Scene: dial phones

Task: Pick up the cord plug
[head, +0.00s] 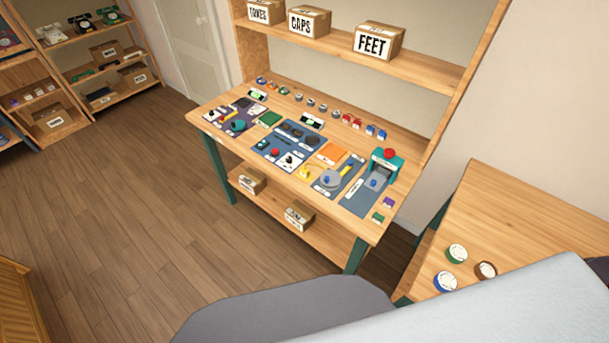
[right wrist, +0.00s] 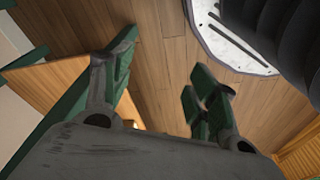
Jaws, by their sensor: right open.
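I cannot pick out the cord plug for certain; the parts on the workbench (head: 225,118) are small in the head view. Blue mats with small parts lie on its top, among them a middle mat (head: 268,153) and a right mat (head: 352,200). A teal device with a red knob (head: 389,154) stands at the bench's right end. My right gripper (right wrist: 165,60) is open in the right wrist view, with nothing between its green-padded fingers and wooden floor beyond. The head view shows neither gripper, and my left gripper is in no view.
A side table (head: 520,205) at the right holds three round dials, one of them green-rimmed (head: 456,254). Labelled boxes, including FEET (head: 378,41), stand on the shelf above the bench. Shelves with phones (head: 108,15) are at the back left. The floor (head: 130,190) left of the bench is clear.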

